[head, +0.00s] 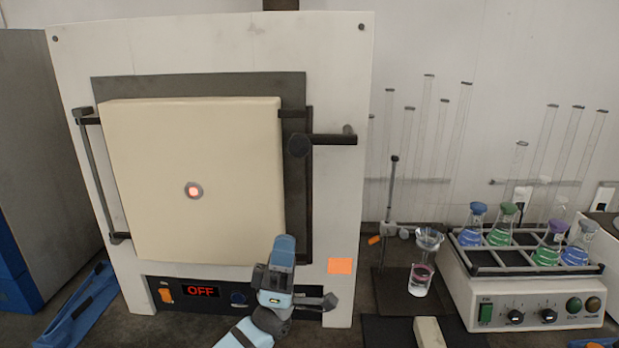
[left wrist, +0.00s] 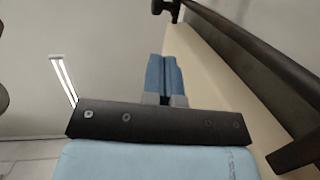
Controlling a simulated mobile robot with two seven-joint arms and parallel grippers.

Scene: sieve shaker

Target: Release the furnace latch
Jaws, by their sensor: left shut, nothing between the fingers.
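The furnace (head: 345,200) has a cream door (head: 230,150), closed against its dark frame. The latch handle (head: 330,139) is a dark bar lying about level, running right from a round hub (head: 300,146) at the door's upper right. A dark vertical bar (head: 308,200) runs down below it. My left gripper (head: 284,245) points up in front of the door's lower right corner, well below the latch. Its blue fingers (left wrist: 163,75) are together and empty in the left wrist view, where a long dark bar (left wrist: 265,55) and a dark knob (left wrist: 165,6) show at upper right. My right gripper is not in view.
The control panel (head: 200,292) reads OFF. An orange square (head: 340,266) is on the furnace front. To the right stand a beaker (head: 420,280), glass tubes and a shaker (head: 525,300) carrying several flasks. The space before the latch is clear.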

